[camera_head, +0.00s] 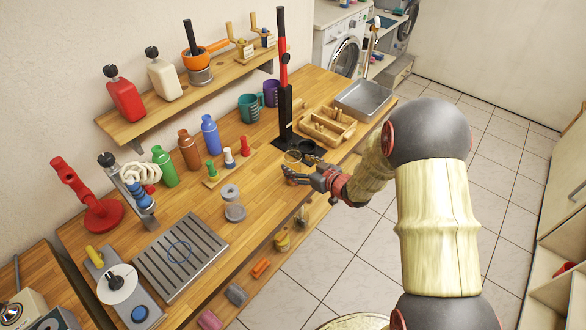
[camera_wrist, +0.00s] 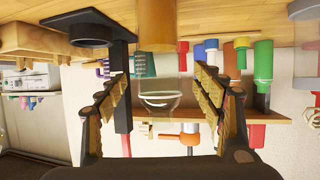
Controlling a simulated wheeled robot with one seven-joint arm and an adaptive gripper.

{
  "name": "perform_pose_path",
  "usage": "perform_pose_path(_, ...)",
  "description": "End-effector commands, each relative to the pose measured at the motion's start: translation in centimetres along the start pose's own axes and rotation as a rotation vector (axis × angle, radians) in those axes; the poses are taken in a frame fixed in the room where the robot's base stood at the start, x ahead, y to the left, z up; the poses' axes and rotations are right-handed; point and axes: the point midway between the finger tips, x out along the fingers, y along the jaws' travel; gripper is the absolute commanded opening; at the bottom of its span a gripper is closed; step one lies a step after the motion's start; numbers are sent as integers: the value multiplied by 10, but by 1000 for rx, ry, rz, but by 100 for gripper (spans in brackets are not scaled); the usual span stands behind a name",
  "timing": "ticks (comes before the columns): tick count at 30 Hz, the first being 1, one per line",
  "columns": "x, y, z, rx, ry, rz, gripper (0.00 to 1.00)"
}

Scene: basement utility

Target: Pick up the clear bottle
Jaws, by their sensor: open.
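A clear, see-through vessel with an amber lower part stands on the wooden workbench; it looks like the clear bottle (camera_wrist: 160,78). In the wrist view, which is upside down, it sits between my two spread fingers. In the head view only its round rim (camera_head: 293,155) shows, just behind my gripper (camera_head: 303,173). My gripper is open and empty at the bench's front edge, its fingers pointing at the vessel. I cannot tell whether a finger touches it.
A black stand with a red and black post (camera_head: 284,90) is close behind the vessel. A wooden caddy (camera_head: 328,127) and metal tray (camera_head: 364,100) lie to the right. Coloured bottles, small pegs and mugs stand left and behind. A wall shelf (camera_head: 200,88) runs above.

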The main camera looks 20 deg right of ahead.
Motion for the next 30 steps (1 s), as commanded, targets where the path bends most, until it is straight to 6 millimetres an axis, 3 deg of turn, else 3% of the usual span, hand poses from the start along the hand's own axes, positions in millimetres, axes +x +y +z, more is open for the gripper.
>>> perform_pose_path(7, 35, 0, 5, -1, 0, -1, 67)
perform_pose_path(17, 41, 1, 4, -1, 0, 1, 67)
perform_pose_path(30, 41, 1, 5, 0, -1, 1, 42)
